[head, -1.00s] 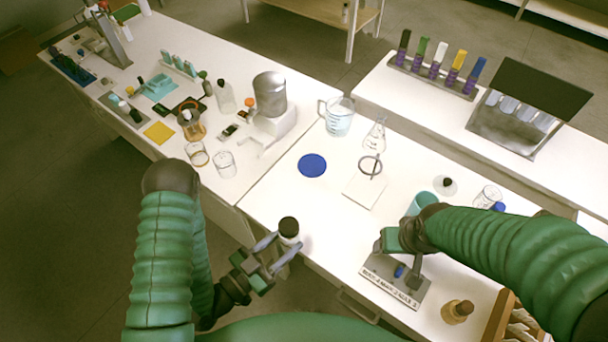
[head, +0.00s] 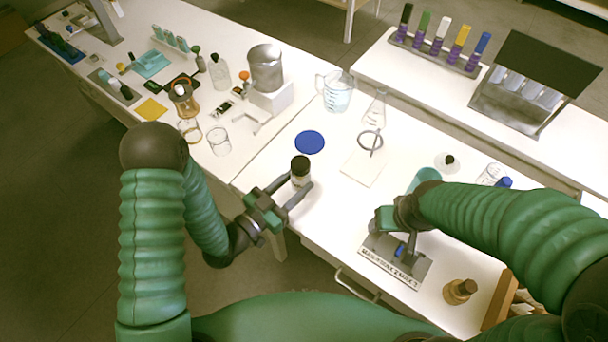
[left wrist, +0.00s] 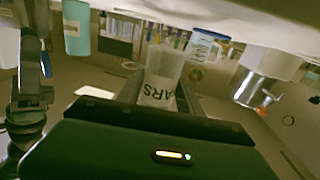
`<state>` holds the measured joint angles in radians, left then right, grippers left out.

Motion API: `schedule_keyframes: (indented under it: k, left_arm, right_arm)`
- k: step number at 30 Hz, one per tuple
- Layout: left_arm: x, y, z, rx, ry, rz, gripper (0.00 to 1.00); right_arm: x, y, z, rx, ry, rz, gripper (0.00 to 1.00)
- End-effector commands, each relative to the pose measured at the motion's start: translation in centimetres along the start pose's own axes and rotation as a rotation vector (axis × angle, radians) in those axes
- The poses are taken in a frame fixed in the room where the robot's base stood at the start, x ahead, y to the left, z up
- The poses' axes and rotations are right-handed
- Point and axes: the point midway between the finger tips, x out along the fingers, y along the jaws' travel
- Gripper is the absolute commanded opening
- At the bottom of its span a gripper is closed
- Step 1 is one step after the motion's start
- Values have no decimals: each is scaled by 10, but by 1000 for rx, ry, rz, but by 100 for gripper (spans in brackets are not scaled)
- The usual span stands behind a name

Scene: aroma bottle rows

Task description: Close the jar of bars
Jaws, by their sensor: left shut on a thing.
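The jar of bars (head: 300,175) is a small pale jar with a dark, round top. My left gripper (head: 289,190) is shut on it at the fingertips, near the front edge of the table. In the left wrist view the jar (left wrist: 158,85) sits between the fingers, and part of its label shows as "ARS", upside down. I cannot tell whether the dark top is a lid or an opening. My right gripper (head: 388,235) is over a grey labelled stand (head: 378,262) with a blue piece; its fingers are too unclear to tell open from shut.
A blue disc (head: 310,142) lies behind the jar. A beaker (head: 337,92), a flask (head: 375,108) and a ring stand (head: 362,168) are farther back. A brown-topped bottle (head: 460,291) stands at front right. Glassware and bottles crowd the left table. Bare white tabletop lies right of the jar.

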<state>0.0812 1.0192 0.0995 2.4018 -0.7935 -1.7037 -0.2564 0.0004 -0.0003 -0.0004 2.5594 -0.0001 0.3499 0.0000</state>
Motion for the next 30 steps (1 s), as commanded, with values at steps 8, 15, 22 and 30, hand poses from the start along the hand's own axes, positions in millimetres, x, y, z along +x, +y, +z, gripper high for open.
schedule_keyframes:
  k: [8,15,22,30]
  left_arm:
    - [43,-19,4,1,0,0,0]
    - [44,-19,4,1,-1,0,0]
    - [52,-23,11,-1,-2,0,0]
    - [52,-23,39,0,-2,0,0]
  right_arm:
    - [-2,0,0,-1,-1,0,66]
    - [-2,0,0,-1,-1,0,66]
    - [-1,0,0,-1,-1,0,66]
    - [2,0,1,-1,-1,0,66]
